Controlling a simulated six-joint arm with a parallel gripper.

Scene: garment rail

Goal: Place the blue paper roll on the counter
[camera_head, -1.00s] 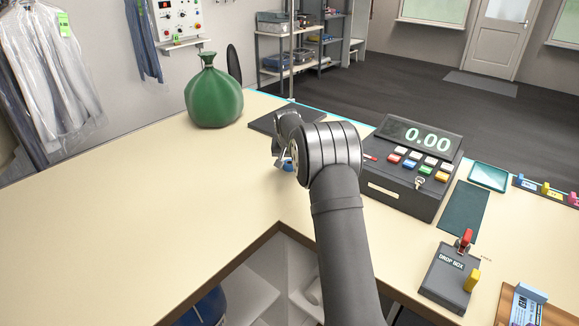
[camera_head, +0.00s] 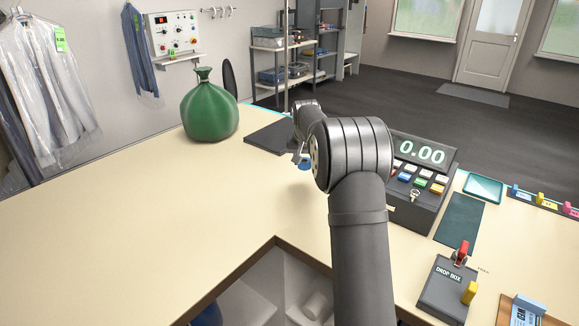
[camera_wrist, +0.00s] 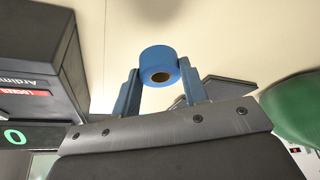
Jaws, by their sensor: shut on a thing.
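The blue paper roll (camera_wrist: 157,57) is held between the two fingers of my gripper (camera_wrist: 160,85) in the wrist view, its round open end facing the camera. In the head view a small blue part of the roll (camera_head: 304,164) shows below my gripper (camera_head: 302,156), which is mostly hidden behind my wrist. The cream counter (camera_head: 150,235) lies beneath. I cannot tell whether the roll touches it.
A cash register (camera_head: 424,175) stands right of my arm. A green sack (camera_head: 210,108) and a dark flat pad (camera_head: 268,137) are at the back. A drop box (camera_head: 446,284) sits at front right. The left counter is clear.

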